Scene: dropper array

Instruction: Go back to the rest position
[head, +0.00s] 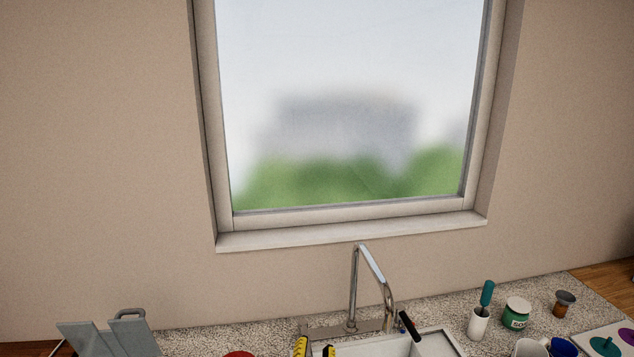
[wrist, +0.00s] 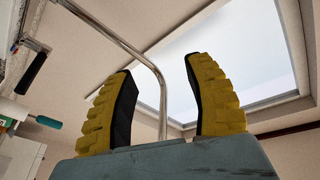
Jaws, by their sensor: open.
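My gripper (head: 315,350) shows at the bottom edge of the head view, in front of the tap and by the sink; only its yellow and black fingertips are in frame. In the wrist view my gripper (wrist: 159,68) has its two yellow ridged fingers wide apart with nothing between them. The tap's metal pipe (wrist: 162,92) shows beyond the gap between the fingers. The rest of my arm is out of the head view.
The tap (head: 354,285) stands behind the white sink (head: 440,345). To the right are a teal-handled tool (head: 487,293) in a white cup (head: 478,324), a green-labelled jar (head: 517,313), a brown bottle (head: 563,304) and a blue mug (head: 562,347). Grey boards (head: 105,340) stand left.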

